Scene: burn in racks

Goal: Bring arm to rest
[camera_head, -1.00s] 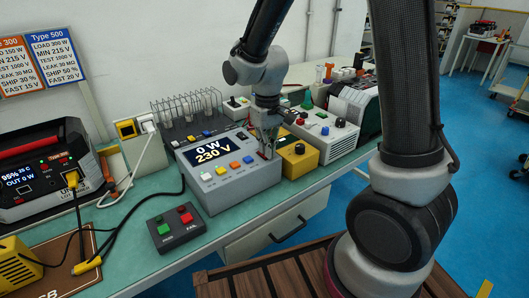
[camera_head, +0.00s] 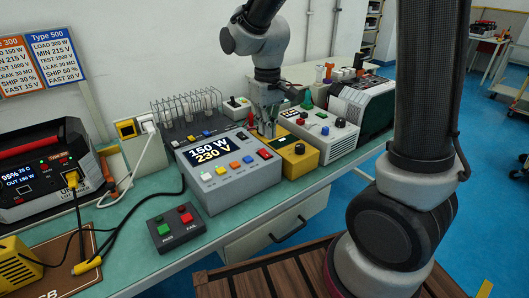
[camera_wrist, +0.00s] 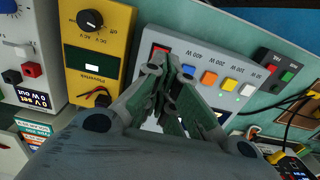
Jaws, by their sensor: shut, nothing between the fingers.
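My gripper (camera_head: 267,130) hangs from my arm over the back of the bench, just behind the grey load box and beside the yellow box. Its fingers are shut and empty, and they also show in the wrist view (camera_wrist: 172,95). The grey load box (camera_head: 212,192) has a display (camera_head: 212,149) that reads 150 W and 230 V, with a row of coloured buttons below it. In the wrist view the box (camera_wrist: 245,62) lies beyond the fingers, and the fingers hide part of its front. Its red switch shows beside the fingertips.
A yellow box (camera_head: 299,163) with a black knob and a white instrument (camera_head: 318,123) stand right of the load box. A pass/fail button box (camera_head: 177,228) lies in front. A power station (camera_head: 40,170) stands at left, and a wire rack (camera_head: 187,112) behind.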

